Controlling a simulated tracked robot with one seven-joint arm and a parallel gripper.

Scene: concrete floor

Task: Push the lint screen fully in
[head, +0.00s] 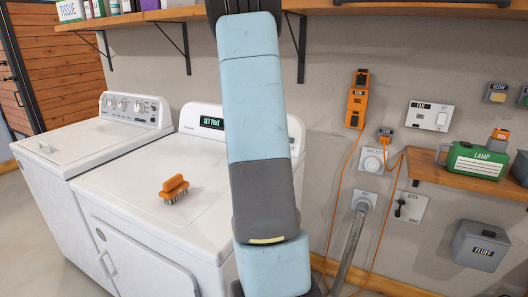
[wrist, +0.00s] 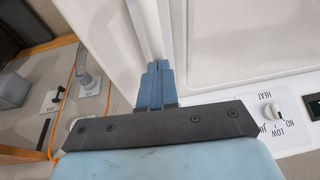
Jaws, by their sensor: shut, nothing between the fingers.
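My gripper (wrist: 158,72) is shut and empty in the wrist view, its blue fingertips side by side. The fingertips are over or near the edge of the white dryer (wrist: 230,40), beside its control panel; I cannot tell whether they touch it. In the head view my arm covers the right part of the dryer (head: 115,185), and my gripper cannot be made out. I cannot clearly identify the lint screen in either view; a narrow white strip (wrist: 148,30) runs up from the fingertips in the wrist view, and I cannot tell what it is.
A white washer (head: 75,145) stands to the left. Orange cords and a grey pipe (head: 348,245) run down the wall to the right.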

